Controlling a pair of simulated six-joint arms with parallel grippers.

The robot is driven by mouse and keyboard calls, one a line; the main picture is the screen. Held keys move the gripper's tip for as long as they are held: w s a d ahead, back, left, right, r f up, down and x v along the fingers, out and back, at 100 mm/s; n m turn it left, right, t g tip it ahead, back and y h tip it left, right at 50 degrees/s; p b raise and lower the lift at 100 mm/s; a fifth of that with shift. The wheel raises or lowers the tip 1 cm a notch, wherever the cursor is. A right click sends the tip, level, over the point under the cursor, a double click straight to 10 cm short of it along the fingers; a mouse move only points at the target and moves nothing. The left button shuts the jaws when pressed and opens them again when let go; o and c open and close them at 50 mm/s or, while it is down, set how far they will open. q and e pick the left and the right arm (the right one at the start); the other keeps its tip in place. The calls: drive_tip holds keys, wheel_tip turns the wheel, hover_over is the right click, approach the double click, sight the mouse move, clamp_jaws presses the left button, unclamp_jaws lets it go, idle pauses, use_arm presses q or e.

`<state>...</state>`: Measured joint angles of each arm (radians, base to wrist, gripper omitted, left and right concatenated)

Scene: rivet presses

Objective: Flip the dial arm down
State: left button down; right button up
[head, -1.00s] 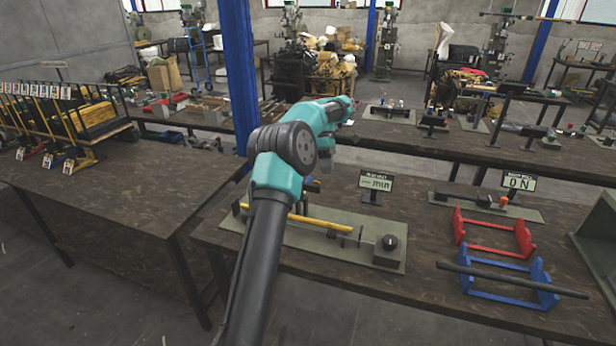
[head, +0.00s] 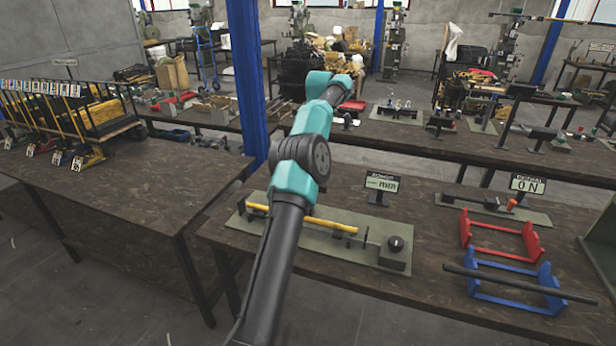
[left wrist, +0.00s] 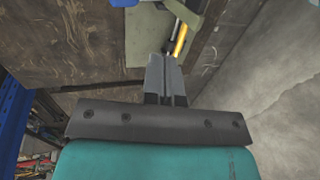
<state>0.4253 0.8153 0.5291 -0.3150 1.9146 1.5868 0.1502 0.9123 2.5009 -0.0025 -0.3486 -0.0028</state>
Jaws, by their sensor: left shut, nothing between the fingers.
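A green base plate (head: 325,236) lies on the dark table, with a long yellow arm (head: 330,225) lying low along it. A thin grey upright piece stands by the arm's right end, and a black round dial knob (head: 396,243) sits on a box at the plate's right end. My left arm crosses in front of the plate and hides part of it; its gripper is hidden in the head view. In the left wrist view, my left gripper (left wrist: 166,75) is shut and empty. Beyond its tips are a yellow bar (left wrist: 180,40) and green plate (left wrist: 150,38); contact cannot be told.
A small display (head: 382,185) stands behind the plate, and another display (head: 527,185) reads ON. The left table (head: 130,190) is mostly bare.

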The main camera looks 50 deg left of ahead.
use_arm(q)
drive_tip(key=shift+f, duration=0.1)
drive_tip(key=shift+x, duration=4.75)
drive_tip(key=shift+s+f, duration=0.2)
drive_tip(key=shift+s+d+f, duration=0.25)
drive_tip(key=shift+s+d, duration=0.2)
drive_tip(key=shift+s, duration=0.35)
drive_tip(key=shift+s+d+f, duration=0.25)
drive_tip(key=shift+s+d, duration=0.2)
drive_tip(key=shift+s, duration=0.3)
drive_tip(key=shift+d, duration=0.1)
